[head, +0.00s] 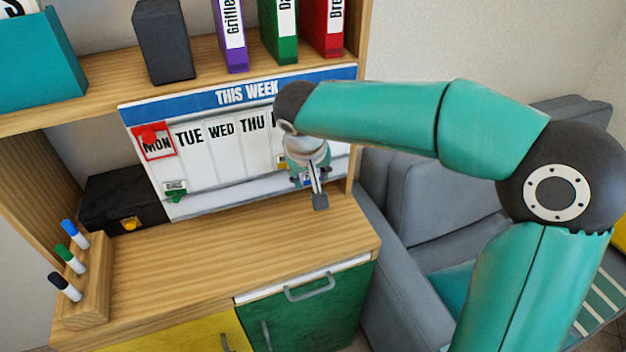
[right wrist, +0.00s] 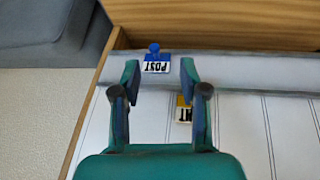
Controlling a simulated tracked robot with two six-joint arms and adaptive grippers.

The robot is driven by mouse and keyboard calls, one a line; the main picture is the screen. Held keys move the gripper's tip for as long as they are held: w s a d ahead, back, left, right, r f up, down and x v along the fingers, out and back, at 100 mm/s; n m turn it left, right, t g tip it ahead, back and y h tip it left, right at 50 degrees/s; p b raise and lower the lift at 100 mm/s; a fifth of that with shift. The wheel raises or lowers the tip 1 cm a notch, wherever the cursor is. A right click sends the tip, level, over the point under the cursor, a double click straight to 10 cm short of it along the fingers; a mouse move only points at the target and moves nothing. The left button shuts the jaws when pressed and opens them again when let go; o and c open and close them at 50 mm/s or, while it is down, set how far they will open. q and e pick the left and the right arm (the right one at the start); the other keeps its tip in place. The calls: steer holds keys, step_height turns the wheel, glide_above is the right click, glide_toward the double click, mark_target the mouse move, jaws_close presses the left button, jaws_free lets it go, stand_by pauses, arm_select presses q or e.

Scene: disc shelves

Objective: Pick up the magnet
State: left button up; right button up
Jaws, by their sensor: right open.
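The weekly board (head: 212,155) leans at the back of the desk. A white POST magnet with a blue knob (right wrist: 156,63) is low on it, and lies between and beyond my fingertips in the right wrist view. A yellow-edged magnet (right wrist: 184,112) is on the board behind my right finger, partly hidden. A green-knobbed magnet (head: 175,190) is at the board's lower left, and a red square frame (head: 152,142) surrounds MON. My right gripper (head: 318,192) is open and empty in front of the board's lower right; it also shows in the right wrist view (right wrist: 160,75). My left gripper is out of view.
The wooden desk top (head: 220,250) is mostly clear. A pen block (head: 88,285) with three markers stands at left, and a dark case (head: 120,200) behind it. A shelf (head: 200,70) with binders hangs above. A grey sofa (head: 430,200) is at right.

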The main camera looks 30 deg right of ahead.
steer(key=shift+d+x, duration=0.15)
steer(key=shift+x, duration=1.2)
steer(key=shift+d+x, duration=0.2)
steer(key=shift+x, duration=1.1)
steer(key=shift+s+r, duration=0.1)
jaws_close()
